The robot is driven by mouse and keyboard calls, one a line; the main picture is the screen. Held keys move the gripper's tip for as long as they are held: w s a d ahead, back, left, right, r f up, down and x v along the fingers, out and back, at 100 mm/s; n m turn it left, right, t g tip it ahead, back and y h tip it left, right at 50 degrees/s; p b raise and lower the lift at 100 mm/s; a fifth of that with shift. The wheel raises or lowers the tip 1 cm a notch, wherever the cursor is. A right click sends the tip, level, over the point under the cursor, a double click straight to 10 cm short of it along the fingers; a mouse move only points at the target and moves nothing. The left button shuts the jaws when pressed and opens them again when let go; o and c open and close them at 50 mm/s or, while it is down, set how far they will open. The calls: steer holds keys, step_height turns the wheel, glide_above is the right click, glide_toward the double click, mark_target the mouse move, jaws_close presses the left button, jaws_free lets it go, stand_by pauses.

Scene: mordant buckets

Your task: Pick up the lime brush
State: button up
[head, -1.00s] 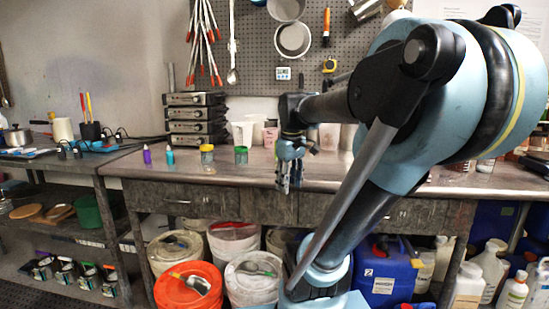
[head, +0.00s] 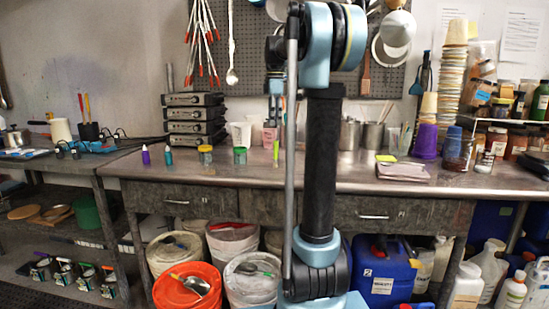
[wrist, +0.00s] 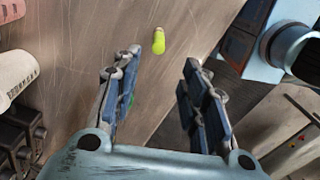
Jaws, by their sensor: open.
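A small lime object with a pale tip, which appears to be the lime brush (wrist: 158,41), lies on the bench top in the wrist view. It sits just beyond the fingertips of my gripper (wrist: 162,60), near the line between them. The fingers are spread apart with nothing between them. In the head view my gripper (head: 275,110) hangs fingers down above the bench (head: 340,177), partly hidden by my upright arm.
A green-lidded jar (head: 240,155), a yellow-lidded jar (head: 206,154) and small bottles stand left of my arm. A white cup (head: 241,134) and a pink container (head: 269,138) stand behind. Right are steel canisters (head: 373,135), papers (head: 402,171) and a purple cup stack (head: 426,142).

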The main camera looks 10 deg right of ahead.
steer(key=shift+w, duration=0.3)
steer(key=shift+f, duration=0.15)
glide_toward(276, 167)
steer(key=shift+w+a+f, duration=0.15)
steer(key=shift+w+f, duration=0.15)
steer(key=shift+w, duration=0.35)
steer(key=shift+f, duration=2.75)
jaws_close()
